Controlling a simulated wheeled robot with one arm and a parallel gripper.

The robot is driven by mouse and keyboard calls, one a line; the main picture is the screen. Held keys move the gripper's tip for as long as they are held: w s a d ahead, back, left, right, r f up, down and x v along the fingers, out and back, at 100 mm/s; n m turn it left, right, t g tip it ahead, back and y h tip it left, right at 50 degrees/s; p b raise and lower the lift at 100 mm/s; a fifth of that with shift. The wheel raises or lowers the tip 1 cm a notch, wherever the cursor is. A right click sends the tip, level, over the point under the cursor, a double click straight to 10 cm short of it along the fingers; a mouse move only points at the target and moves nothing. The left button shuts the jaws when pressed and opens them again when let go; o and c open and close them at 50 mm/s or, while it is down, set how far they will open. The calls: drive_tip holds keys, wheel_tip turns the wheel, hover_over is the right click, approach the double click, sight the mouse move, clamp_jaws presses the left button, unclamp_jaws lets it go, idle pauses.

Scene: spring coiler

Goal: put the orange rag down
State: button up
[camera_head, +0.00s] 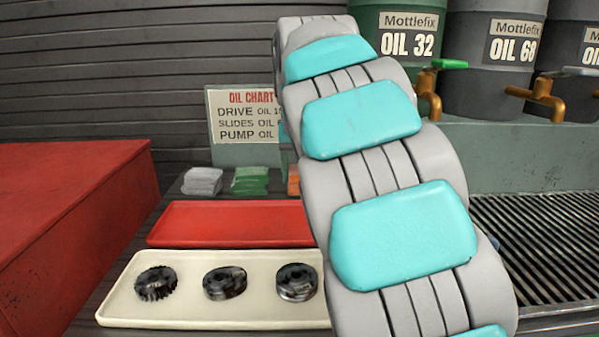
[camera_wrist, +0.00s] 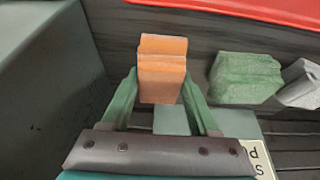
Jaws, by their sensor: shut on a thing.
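The orange rag (camera_wrist: 162,68) is a folded block between the two green fingers of my gripper (camera_wrist: 160,88) in the wrist view. My gripper is shut on it. In the head view only a sliver of the orange rag (camera_head: 293,181) shows beside my arm, level with the row of other rags. My arm hides the gripper and most of the rag there. I cannot tell whether the rag touches the surface under it.
A green rag (camera_head: 250,181) and a grey rag (camera_head: 202,181) lie left of it. A red tray (camera_head: 225,224) and a cream tray (camera_head: 190,317) with three dark gears are nearer. An oil chart (camera_head: 245,118) stands behind. Oil drums (camera_head: 405,75) stand behind my arm.

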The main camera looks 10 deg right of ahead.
drive_tip(key=shift+f, duration=0.15)
drive_tip(key=o, duration=1.2)
drive_tip(key=shift+s+r, duration=0.1)
drive_tip(key=shift+r, duration=0.45)
drive_tip(key=v, duration=1.1)
drive_tip(key=shift+s+a, duration=0.1)
